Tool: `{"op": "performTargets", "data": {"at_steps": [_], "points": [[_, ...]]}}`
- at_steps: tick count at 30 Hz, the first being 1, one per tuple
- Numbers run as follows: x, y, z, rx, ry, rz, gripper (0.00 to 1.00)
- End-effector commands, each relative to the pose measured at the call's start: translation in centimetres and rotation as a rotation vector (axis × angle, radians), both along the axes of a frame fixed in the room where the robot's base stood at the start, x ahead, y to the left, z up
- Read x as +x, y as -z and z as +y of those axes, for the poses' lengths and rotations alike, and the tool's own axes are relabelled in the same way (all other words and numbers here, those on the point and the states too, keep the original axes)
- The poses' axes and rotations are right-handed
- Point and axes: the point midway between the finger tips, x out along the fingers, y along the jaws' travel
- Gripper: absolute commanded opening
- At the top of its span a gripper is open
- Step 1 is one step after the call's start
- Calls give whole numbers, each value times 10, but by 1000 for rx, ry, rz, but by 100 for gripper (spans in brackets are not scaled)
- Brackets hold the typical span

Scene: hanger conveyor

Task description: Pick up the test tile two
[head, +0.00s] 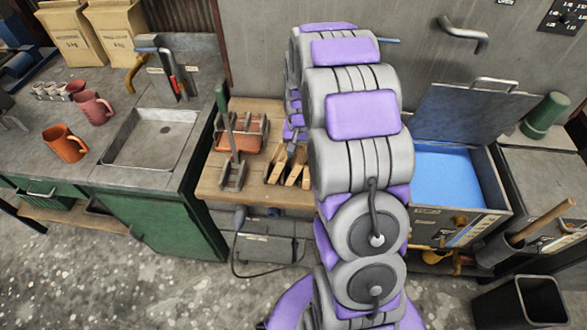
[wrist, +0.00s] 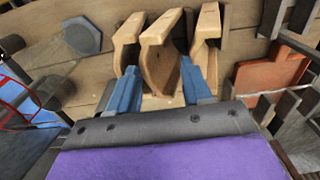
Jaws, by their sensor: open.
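Three tan, upright pieces with bent tops stand side by side on the wooden table in the wrist view. They look like the test tiles; no label shows, and the middle one (wrist: 158,52) is likely test tile two. The tiles also show in the head view (head: 287,175), partly behind my arm. My gripper (wrist: 158,68) is open, with one blue finger on each side of the middle tile. Its fingertips are low at the tile's front; I cannot tell whether they touch it. Its purple and black body hides the nearer tabletop.
An orange block (wrist: 272,72) in a grey holder stands right of the tiles. A grey hexagonal piece (wrist: 82,36) lies to the left. In the head view, a sink (head: 152,137) and mugs are at left; an open chest with blue inside (head: 447,177) is at right.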

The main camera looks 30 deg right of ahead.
Motion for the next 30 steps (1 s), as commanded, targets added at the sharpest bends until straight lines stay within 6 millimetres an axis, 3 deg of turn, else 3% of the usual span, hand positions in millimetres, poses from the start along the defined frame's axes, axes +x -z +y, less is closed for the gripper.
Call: {"op": "performTargets", "data": {"at_steps": [1, 4, 13, 26, 30], "points": [[-5, 22, 6, 11, 4, 20, 40], [-3, 38, 12, 5, 4, 22, 40], [-7, 39, 20, -6, 1, 14, 40], [-6, 40, 9, 4, 3, 12, 0], [-6, 39, 14, -1, 2, 13, 0]]}}
